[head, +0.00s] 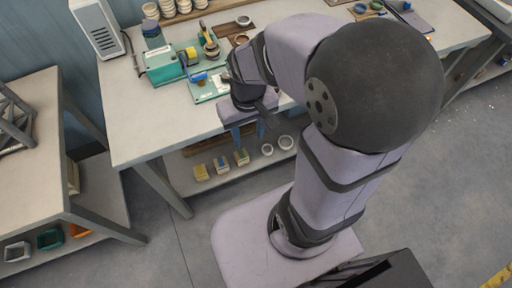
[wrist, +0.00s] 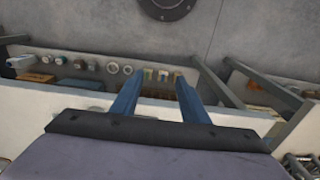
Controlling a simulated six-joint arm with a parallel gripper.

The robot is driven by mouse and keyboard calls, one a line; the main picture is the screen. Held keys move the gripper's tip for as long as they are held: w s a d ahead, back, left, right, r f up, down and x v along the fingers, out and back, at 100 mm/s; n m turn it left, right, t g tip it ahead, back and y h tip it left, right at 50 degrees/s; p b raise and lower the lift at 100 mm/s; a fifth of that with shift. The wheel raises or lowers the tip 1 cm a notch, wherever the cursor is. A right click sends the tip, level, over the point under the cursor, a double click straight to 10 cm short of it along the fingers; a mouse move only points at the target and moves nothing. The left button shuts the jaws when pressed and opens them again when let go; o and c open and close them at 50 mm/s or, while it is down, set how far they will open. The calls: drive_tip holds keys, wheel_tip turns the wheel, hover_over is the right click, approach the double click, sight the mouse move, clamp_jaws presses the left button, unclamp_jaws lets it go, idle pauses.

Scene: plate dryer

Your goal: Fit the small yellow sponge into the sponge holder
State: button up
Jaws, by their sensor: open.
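My gripper (head: 249,141) hangs at the front edge of the bench in the head view, its two blue fingers apart with nothing between them. The fingers also show open in the wrist view (wrist: 158,82). A small yellow block (head: 191,56), possibly the yellow sponge, is beside a teal box (head: 165,70) on the bench, left of and behind my gripper. Which thing is the sponge holder I cannot tell. A pale teal tray (head: 209,94) with a blue item (head: 198,77) lies just left of my wrist, which hides part of the bench.
Yellowish blocks (head: 201,173) and white rings (head: 285,142) sit on the shelf below the bench top (head: 135,125). A white appliance (head: 100,28) and stacked cups (head: 151,11) stand at the back. The bench's front left is clear.

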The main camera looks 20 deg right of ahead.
drive_tip(key=s, duration=0.1)
drive_tip(key=s+f, duration=0.1)
drive_tip(key=s, duration=0.2)
drive_tip(key=shift+s+f, duration=0.25)
idle(1.5)
